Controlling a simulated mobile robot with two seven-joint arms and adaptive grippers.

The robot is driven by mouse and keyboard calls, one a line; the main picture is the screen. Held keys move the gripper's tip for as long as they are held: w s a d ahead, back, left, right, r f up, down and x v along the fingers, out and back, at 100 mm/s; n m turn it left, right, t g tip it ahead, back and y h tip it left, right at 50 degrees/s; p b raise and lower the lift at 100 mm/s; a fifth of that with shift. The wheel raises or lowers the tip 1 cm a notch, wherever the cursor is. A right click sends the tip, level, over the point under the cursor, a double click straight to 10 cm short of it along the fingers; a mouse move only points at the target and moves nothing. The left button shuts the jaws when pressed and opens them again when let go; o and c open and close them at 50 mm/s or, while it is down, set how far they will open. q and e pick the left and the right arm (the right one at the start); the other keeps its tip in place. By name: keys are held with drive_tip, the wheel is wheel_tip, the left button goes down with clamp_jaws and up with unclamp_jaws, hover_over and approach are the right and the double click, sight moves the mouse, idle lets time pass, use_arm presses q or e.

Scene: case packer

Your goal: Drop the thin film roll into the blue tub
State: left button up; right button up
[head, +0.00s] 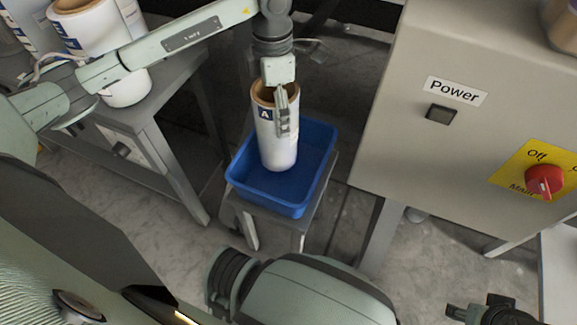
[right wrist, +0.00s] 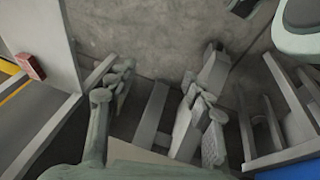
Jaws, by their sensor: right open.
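The thin film roll (head: 275,140) is white with a brown core and a dark blue "A" label. It stands nearly upright, its lower end inside the outline of the blue tub (head: 322,150); I cannot tell whether it touches the tub floor. My left gripper (head: 283,110) comes down from above at the roll's top rim. One finger lies along its outer side, the other is hidden, and it looks closed on the roll. My right gripper (right wrist: 158,112) has its fingers spread, with nothing between them, in the right wrist view.
The tub sits on a small grey stand (head: 243,225). A grey table (head: 165,125) at left carries larger white rolls (head: 90,35). A grey cabinet (head: 400,110) with a "Power" switch and a red knob (head: 545,181) is close on the right.

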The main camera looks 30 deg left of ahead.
use_arm(q)
drive_tip(key=shift+f, duration=0.75)
use_arm(e)
drive_tip(key=shift+v, duration=1.15)
drive_tip(key=shift+d, duration=0.25)
use_arm(q)
drive_tip(key=o, duration=1.7)
use_arm(e)
drive_tip(key=shift+w, duration=0.1)
use_arm(q)
wheel_tip(320, 180, up, 12)
